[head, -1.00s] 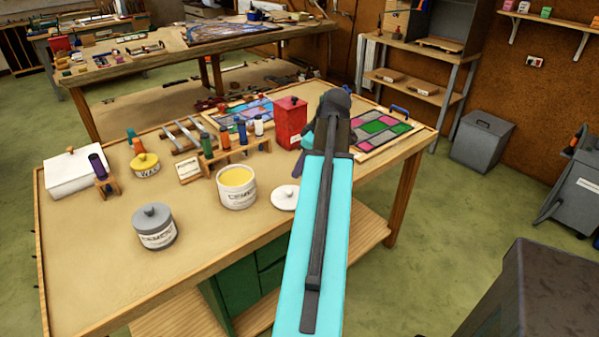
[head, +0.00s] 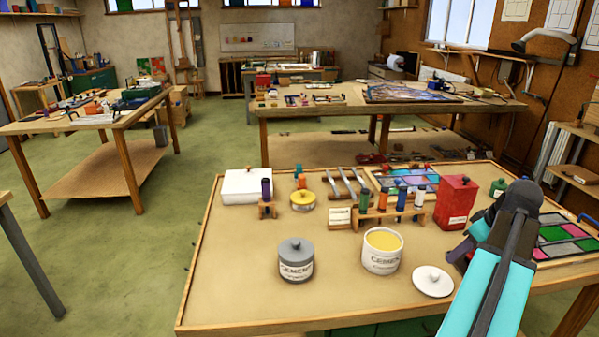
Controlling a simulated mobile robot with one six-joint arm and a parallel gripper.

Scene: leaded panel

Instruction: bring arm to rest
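My arm, turquoise with dark joints, reaches in from the lower right over the right part of the near workbench (head: 235,285). Its upper joint stands in front of the leaded panel (head: 562,236) with green and pink panes. My gripper is not clearly visible; a dark part of my arm shows low beside the white lid, but no fingertips can be made out. An open cement tub (head: 382,262) with yellow contents stands left of the arm. Its white lid (head: 432,281) lies flat on the bench. A closed grey tub (head: 296,262) stands further left.
A red canister (head: 455,203) stands close left of my arm. A bottle rack (head: 390,216), a yellow wax pot (head: 303,201) and a white box (head: 246,187) stand further back. The bench's front left is bare. Other benches (head: 100,118) stand behind, with open floor between.

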